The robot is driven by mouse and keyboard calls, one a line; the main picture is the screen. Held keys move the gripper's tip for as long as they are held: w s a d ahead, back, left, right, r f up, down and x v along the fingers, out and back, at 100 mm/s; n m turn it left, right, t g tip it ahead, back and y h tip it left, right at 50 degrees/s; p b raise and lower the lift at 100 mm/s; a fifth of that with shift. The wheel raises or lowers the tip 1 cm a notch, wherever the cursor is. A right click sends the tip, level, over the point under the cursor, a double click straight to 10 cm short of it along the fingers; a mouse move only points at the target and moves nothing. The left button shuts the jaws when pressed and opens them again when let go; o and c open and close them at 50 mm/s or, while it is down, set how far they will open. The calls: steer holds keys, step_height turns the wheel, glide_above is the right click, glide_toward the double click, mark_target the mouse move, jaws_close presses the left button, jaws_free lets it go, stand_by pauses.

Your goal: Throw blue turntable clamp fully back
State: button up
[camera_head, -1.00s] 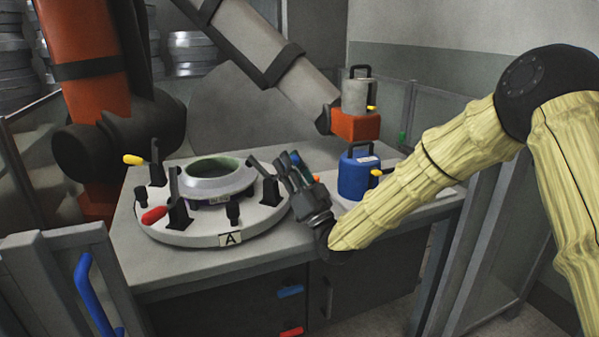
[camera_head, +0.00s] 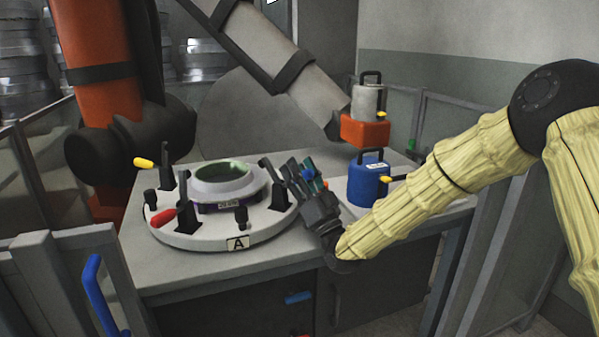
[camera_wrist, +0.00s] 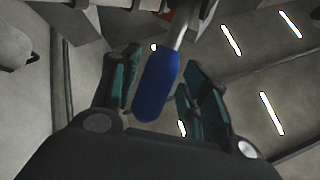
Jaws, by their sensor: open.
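The round turntable (camera_head: 190,241) marked A lies on the bench and carries a ring mould (camera_head: 222,184) with clamps around it. The blue clamp handle (camera_wrist: 158,82) shows in the wrist view between the two teal-padded fingers of my gripper (camera_wrist: 157,92). The fingers stand apart, with gaps on either side of the handle. In the head view my gripper (camera_head: 304,180) is at the right rim of the turntable, over the blue clamp and mostly hiding it. A yellow clamp handle (camera_head: 144,162) is at the left and a red one (camera_head: 162,217) at the front left.
A blue canister (camera_head: 366,188) stands on the bench right of my gripper. Behind it an orange block (camera_head: 365,131) holds a grey canister (camera_head: 367,102). A large grey and orange arm hangs over the back. Grey fence panels (camera_head: 60,285) flank the bench (camera_head: 205,272).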

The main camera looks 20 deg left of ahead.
steer(key=v, duration=0.4)
steer(key=r+v, duration=0.1)
steer(key=v, duration=0.1)
steer(key=shift+s+d, duration=0.15)
steer(key=shift+d, duration=0.3)
steer(key=s+d, duration=0.5)
steer(key=d, duration=0.1)
steer(key=shift+s+d+r, duration=0.35)
steer(key=shift+r, duration=0.05)
steer(key=shift+d, duration=0.1)
